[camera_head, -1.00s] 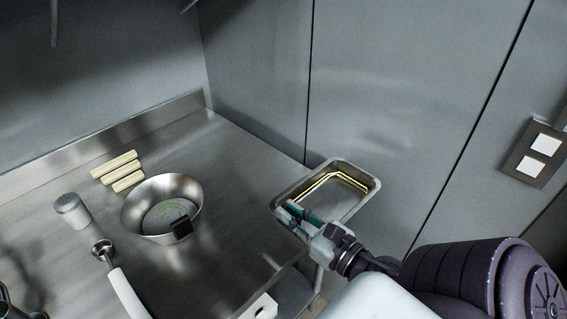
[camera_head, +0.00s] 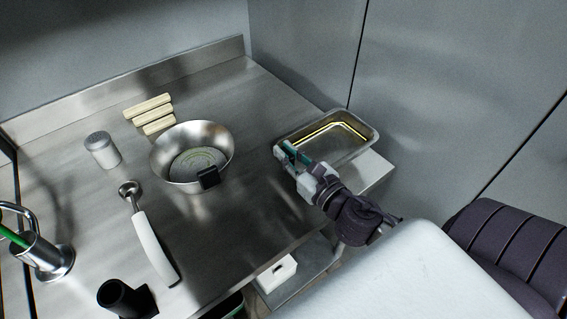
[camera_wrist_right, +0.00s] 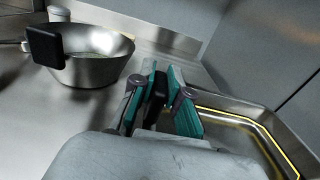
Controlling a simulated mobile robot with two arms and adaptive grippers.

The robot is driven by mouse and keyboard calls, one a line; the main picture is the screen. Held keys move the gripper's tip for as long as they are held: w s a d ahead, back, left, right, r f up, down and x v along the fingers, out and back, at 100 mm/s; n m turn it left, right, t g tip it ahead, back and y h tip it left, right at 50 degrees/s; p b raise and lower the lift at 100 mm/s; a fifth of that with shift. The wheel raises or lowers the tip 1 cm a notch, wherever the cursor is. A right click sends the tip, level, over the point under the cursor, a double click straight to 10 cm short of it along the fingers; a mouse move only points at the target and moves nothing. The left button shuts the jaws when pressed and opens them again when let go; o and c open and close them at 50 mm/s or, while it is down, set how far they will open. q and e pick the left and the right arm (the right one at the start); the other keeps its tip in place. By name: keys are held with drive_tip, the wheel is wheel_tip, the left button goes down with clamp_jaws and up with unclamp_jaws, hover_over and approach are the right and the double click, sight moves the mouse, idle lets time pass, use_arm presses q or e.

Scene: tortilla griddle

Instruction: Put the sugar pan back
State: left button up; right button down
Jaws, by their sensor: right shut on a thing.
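In the right wrist view, the fingers (camera_wrist_right: 160,98) close on a black piece beside the pan's rim (camera_wrist_right: 225,105). The pan looks about level and overlaps the counter's right edge; I cannot tell whether it touches the counter. My left gripper is out of view.
A round steel bowl (camera_head: 222,152) with a black tab stands left of the pan, also in the wrist view (camera_wrist_right: 100,70). A shaker (camera_head: 102,150), pale sticks (camera_head: 150,113), a white-handled ladle (camera_head: 152,248) and a steel cup (camera_head: 45,260) lie further left. Wall panels (camera_head: 300,50) close off the back.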

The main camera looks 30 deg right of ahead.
drive_tip(key=shift+w+a+f, duration=0.15)
drive_tip(key=shift+w+a, duration=0.05)
drive_tip(key=shift+w, duration=0.2)
drive_tip(key=shift+w+f, duration=0.15)
drive_tip(key=shift+f, duration=0.2)
drive_tip(key=shift+f+b, duration=0.65)
drive_tip(key=shift+f, duration=1.2)
drive_tip(key=c, duration=1.6)
unclamp_jaws()
drive_tip(key=shift+f, duration=0.15)
drive_tip(key=o, duration=0.4)
drive_tip(key=shift+o, duration=0.2)
